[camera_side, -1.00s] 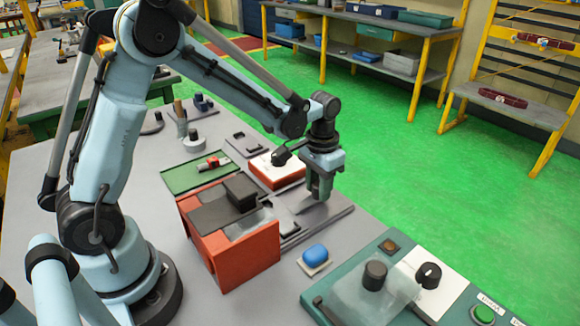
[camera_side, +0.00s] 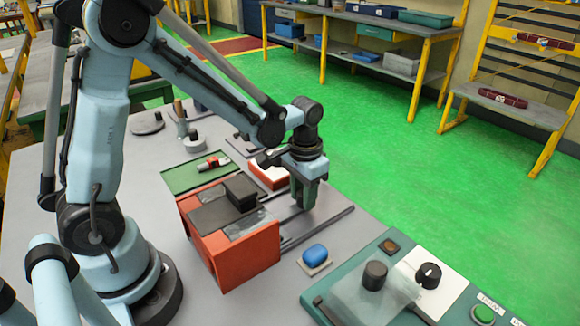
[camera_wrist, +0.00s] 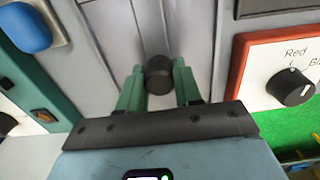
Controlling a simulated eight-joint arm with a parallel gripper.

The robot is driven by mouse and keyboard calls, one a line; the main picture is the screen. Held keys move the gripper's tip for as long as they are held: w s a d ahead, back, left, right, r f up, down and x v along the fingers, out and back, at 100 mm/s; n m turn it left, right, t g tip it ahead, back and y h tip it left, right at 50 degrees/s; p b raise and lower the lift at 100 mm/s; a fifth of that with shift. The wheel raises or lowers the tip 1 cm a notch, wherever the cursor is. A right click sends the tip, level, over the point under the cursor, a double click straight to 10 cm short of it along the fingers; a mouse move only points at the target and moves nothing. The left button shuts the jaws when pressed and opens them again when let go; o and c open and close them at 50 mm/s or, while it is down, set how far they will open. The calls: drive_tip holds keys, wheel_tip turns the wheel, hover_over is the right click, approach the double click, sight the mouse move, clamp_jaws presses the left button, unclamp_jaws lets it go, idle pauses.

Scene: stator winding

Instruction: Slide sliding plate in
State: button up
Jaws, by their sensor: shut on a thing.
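My gripper (camera_side: 307,207) is low over the grey sliding plate (camera_side: 282,207), to the right of the orange-red housing (camera_side: 250,262) in the side view. In the wrist view my gripper (camera_wrist: 158,76) has its two green fingers shut on the round black knob (camera_wrist: 158,70), one finger on each side. The light grey plate surface (camera_wrist: 172,25) shows beyond the knob. The plate lies along dark rails (camera_side: 322,228) that run beside the housing. My fingers hide part of the plate in the side view, and I cannot tell how far its left end reaches.
A dark plate and black block (camera_side: 240,192) sit on the housing. A blue part (camera_side: 314,252) lies in front of the rails. A red-sided dial box (camera_wrist: 290,75) stands close to my gripper. A green control panel (camera_side: 345,290) is at the front right.

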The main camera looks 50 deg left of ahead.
sight(279, 217)
drive_tip(key=shift+s, duration=1.35)
drive_tip(key=o, duration=0.8)
drive_tip(key=shift+c, duration=0.2)
drive_tip(key=shift+r, duration=3)
drive_tip(key=s+r+t, duration=0.5)
drive_tip(key=t, duration=0.2)
drive_tip(key=shift+s+r, duration=0.3)
drive_tip(key=shift+s, duration=0.05)
